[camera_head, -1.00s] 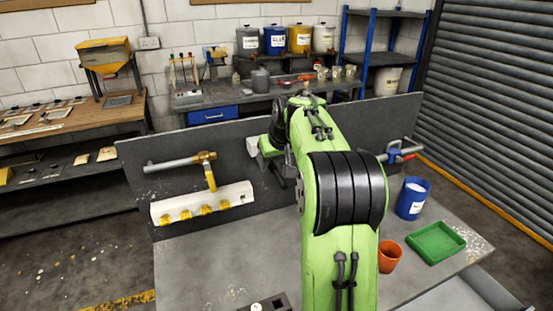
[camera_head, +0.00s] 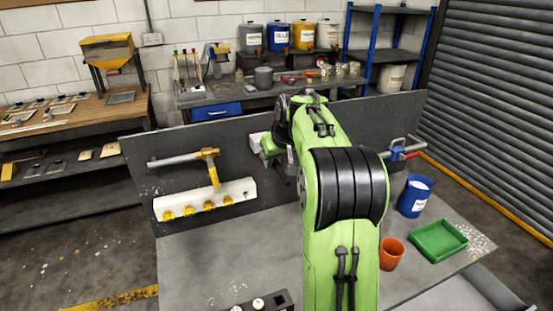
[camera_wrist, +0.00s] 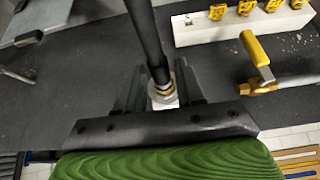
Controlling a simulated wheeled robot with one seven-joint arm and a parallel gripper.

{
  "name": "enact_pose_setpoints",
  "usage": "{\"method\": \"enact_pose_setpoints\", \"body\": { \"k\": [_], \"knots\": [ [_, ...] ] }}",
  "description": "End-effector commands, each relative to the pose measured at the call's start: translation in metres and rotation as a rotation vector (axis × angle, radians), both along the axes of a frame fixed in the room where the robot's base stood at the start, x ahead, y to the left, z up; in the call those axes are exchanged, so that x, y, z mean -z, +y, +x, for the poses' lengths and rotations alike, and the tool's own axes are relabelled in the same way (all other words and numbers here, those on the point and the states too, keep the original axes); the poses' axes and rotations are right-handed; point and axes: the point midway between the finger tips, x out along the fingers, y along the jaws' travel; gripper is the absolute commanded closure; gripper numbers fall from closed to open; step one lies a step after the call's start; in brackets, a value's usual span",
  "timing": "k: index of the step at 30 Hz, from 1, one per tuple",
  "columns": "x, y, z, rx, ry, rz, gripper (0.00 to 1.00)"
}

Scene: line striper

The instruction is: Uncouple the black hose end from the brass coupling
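In the head view my green arm hides the hose and coupling, and the fingers are hidden too.
A brass valve with a yellow lever (camera_head: 212,168) is beside a white manifold with yellow knobs (camera_head: 205,200) on the dark panel. A blue can (camera_head: 414,197), an orange cup (camera_head: 391,253) and a green tray (camera_head: 438,241) stand right on the bench. The bench's left front is mostly clear.

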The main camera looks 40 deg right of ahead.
Motion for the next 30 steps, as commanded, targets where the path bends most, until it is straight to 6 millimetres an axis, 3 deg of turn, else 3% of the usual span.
{"method": "enact_pose_setpoints", "body": {
  "k": [1,7,30],
  "knots": [
    [0.0,0.0,0.0,0.0,0.0,0.0,0.71],
    [0.0,0.0,0.0,0.0,0.0,0.0,1.0],
    [0.001,0.003,-0.013,0.0,-0.001,-0.001,1.0]
  ]
}}
